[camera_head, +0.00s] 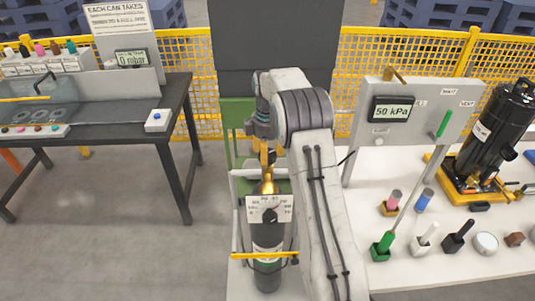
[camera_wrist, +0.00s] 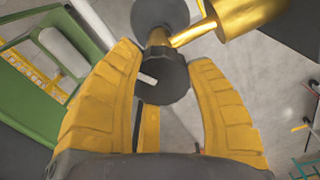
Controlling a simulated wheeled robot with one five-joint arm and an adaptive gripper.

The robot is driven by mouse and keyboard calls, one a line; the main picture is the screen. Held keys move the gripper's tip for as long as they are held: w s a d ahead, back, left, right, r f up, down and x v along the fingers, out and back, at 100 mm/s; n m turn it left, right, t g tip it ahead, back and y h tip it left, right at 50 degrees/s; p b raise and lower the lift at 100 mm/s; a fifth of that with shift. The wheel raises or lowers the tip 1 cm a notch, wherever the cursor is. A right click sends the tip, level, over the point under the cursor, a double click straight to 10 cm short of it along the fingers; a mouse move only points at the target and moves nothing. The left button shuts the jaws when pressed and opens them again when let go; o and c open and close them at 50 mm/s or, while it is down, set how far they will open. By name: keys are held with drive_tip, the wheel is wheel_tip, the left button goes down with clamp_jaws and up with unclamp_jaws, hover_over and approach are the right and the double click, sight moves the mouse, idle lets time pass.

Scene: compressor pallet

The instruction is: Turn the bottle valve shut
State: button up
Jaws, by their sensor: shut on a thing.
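The dark gas bottle (camera_head: 268,240) stands upright in a stand at the centre of the head view, with a yellow bar across its front. Its brass top (camera_head: 267,186) is just below my gripper (camera_head: 267,157). In the wrist view, the dark round knob of the bottle valve (camera_wrist: 164,80) sits between the two yellow fingers of my gripper (camera_wrist: 165,68), which is shut on it. Brass fittings (camera_wrist: 238,14) extend from the knob to the upper right. A white scale plate with a dark pointer (camera_head: 270,208) is in front of the bottle's neck.
A white table (camera_head: 450,275) at right holds a panel reading 50 kPa (camera_head: 393,110), a black compressor (camera_head: 497,125) and several small coloured parts. A dark workbench (camera_head: 120,133) stands at left. A yellow mesh fence (camera_head: 195,60) runs behind. Floor between bench and bottle is clear.

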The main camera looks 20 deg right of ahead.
drive_tip(key=m, duration=0.5)
drive_tip(key=shift+m+p, duration=0.3)
drive_tip(key=shift+p, duration=0.1)
drive_tip(key=m, duration=0.6)
drive_tip(key=shift+f, duration=0.1)
drive_tip(key=m, duration=0.6)
drive_tip(key=shift+s+m+p, duration=0.1)
drive_tip(key=shift+m+p, duration=0.2)
drive_tip(key=m, duration=0.5)
drive_tip(key=shift+m, duration=0.3)
drive_tip(key=o, duration=1.2)
